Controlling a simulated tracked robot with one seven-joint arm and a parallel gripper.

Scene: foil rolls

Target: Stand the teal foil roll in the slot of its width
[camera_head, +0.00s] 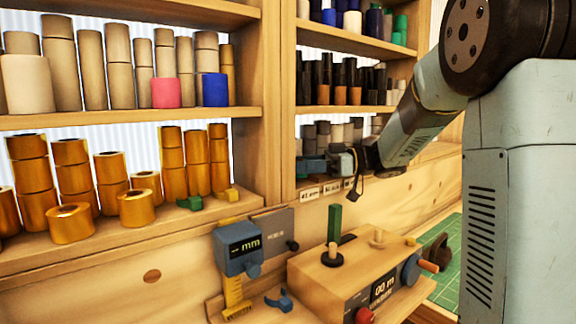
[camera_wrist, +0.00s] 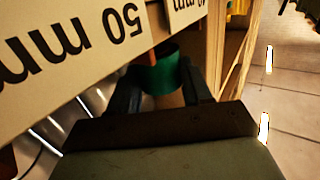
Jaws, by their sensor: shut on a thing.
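My gripper is shut on the roll. The slots and the roll's lower end are hidden.
Grey and pale rolls (camera_head: 322,133) stand behind my gripper in the lower right shelf. Gold rolls (camera_head: 72,180) fill the lower left shelf. A wooden upright (camera_head: 276,100) divides the bays. Below stand a wooden device (camera_head: 322,275) with a green post (camera_head: 334,222) and a blue mm gauge (camera_head: 238,248).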

